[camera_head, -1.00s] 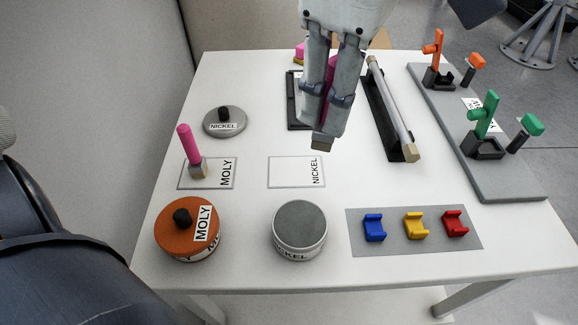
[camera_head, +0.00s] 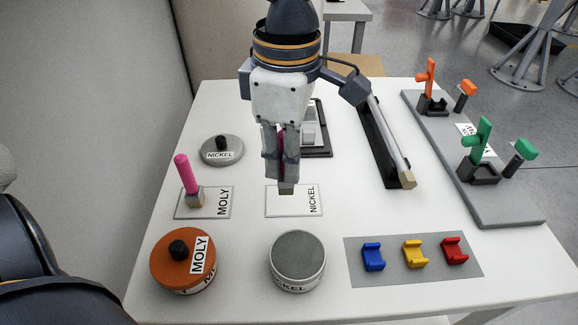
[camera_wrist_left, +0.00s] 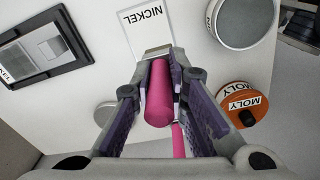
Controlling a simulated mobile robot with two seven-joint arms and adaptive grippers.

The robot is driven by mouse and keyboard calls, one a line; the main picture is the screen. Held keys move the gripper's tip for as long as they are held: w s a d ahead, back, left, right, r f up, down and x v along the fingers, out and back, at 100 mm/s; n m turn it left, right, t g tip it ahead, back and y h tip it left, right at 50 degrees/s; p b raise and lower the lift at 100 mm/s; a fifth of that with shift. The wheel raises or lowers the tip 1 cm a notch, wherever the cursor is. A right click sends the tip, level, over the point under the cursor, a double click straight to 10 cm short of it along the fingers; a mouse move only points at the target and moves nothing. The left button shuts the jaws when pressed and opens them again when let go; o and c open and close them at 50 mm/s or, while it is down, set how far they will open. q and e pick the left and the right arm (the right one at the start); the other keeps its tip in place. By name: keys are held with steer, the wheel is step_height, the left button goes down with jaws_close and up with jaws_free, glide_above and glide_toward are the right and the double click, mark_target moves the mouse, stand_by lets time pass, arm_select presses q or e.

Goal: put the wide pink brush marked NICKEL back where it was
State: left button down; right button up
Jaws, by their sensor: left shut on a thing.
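My left gripper (camera_head: 283,180) is shut on the wide pink brush (camera_head: 287,188), its tip pointing down over the outlined white card marked NICKEL (camera_head: 285,205). In the left wrist view, the pink handle (camera_wrist_left: 160,97) lies between the fingers of the left gripper (camera_wrist_left: 162,75), with the pale brush end at the edge of the NICKEL card (camera_wrist_left: 145,28). I cannot tell whether the brush touches the card. In the head view the fingers hide most of the handle. My right gripper is not in view.
A thinner pink brush (camera_head: 187,178) stands on the MOLY card (camera_head: 217,205), left of the gripper. In front are an orange MOLY pot (camera_head: 165,268) and a grey NICKEL pot (camera_head: 298,255). A NICKEL lid (camera_head: 232,145), dark tray (camera_head: 325,151) and long rod (camera_head: 388,135) stand around.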

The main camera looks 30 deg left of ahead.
arm_select(q)
steer(key=f, duration=0.2)
steer(key=w+f, duration=0.1)
steer(key=shift+a+f, duration=0.35)
steer(key=shift+a, duration=0.05)
steer(key=shift+f, duration=0.4)
steer(key=shift+f, duration=0.15)
steer(key=c, duration=1.6)
jaws_free()
step_height(320, 180, up, 8)
steer(key=shift+d+f, duration=0.1)
steer(key=shift+d, duration=0.05)
